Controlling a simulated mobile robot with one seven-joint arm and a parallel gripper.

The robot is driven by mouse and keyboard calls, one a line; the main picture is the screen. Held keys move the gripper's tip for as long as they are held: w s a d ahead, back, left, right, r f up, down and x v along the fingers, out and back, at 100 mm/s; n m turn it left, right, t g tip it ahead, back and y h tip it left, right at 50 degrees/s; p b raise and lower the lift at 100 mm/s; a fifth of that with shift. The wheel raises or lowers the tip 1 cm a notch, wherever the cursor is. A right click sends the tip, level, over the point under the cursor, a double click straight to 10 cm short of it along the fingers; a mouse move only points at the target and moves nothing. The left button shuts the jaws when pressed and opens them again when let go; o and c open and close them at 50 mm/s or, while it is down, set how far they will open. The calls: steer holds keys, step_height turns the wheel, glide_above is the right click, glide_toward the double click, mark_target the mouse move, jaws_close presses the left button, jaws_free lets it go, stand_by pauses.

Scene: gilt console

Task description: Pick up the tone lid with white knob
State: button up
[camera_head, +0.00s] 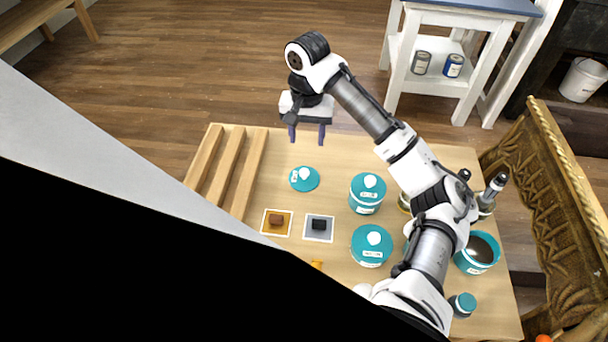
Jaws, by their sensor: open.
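A teal lid with a white knob (304,179) lies by itself on the wooden table, left of the teal pots. My gripper (307,138) is open and empty, with its two dark blue fingers apart. In the picture it is just above the lid, over the table's far edge, and does not touch the lid. Two teal pots, one farther (366,202) and one nearer (370,257), have teal lids with white knobs on them. A teal pot at the right (480,248) is open, with something dark inside.
Wooden slats (223,170) lie at the table's left. An orange tile (268,227) and a grey tile (310,232) bear dark blocks. A small dark jar (463,304) stands near right. My arm hides part of the right side. Bare tabletop surrounds the lone lid.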

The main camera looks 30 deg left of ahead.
step_height(320, 180, down, 7)
steer(key=shift+b, duration=0.3)
steer(key=shift+a+f+p, duration=0.15)
steer(key=shift+f+p, duration=0.1)
steer(key=shift+f, duration=1.15)
steer(key=shift+a+f+p, duration=0.15)
steer(key=shift+f+p, duration=0.05)
steer(key=shift+f, duration=1.15)
steer(key=shift+c, duration=0.2)
steer(key=c, duration=1)
steer(key=shift+r, duration=0.15)
